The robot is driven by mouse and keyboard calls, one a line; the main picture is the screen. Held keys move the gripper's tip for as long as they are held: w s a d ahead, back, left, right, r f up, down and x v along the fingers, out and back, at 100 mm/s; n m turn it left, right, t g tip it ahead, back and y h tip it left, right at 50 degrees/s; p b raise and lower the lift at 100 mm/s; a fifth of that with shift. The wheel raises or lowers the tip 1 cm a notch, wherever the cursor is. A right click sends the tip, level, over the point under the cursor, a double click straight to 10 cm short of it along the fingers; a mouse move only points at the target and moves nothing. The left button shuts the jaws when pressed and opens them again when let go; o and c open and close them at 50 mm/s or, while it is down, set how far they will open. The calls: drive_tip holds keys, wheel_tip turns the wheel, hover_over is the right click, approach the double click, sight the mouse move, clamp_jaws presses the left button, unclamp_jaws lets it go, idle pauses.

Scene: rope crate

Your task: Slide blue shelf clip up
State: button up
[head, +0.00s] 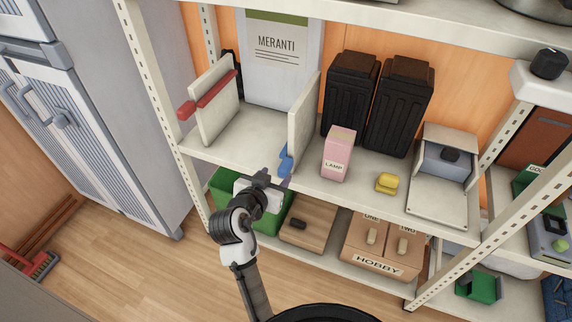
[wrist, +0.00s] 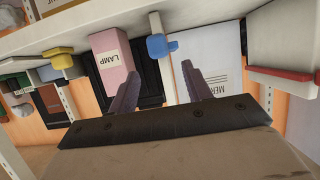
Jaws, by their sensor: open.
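The blue shelf clip (head: 285,160) sits low on the front edge of a white upright divider (head: 302,118) on the middle shelf. In the wrist view, which looks upside down, the clip (wrist: 160,46) shows just past the fingertips and between their lines. My gripper (head: 277,181) is just in front of and below the clip in the head view. In the wrist view its two dark fingers (wrist: 160,72) are spread apart with nothing held between them. I see no contact between the fingers and the clip, and my gripper partly covers the shelf edge.
A pink LAMP box (head: 338,154) and a yellow object (head: 387,183) stand right of the divider. A MERANTI panel (head: 279,65) is behind it, and a white panel with a red bar (head: 215,102) is left. Below are a green bin (head: 226,188) and a HOBBY box (head: 377,262).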

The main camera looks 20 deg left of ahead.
sight(283, 168)
drive_tip(key=p+x, duration=0.1)
drive_tip(key=x, duration=0.7)
clamp_jaws()
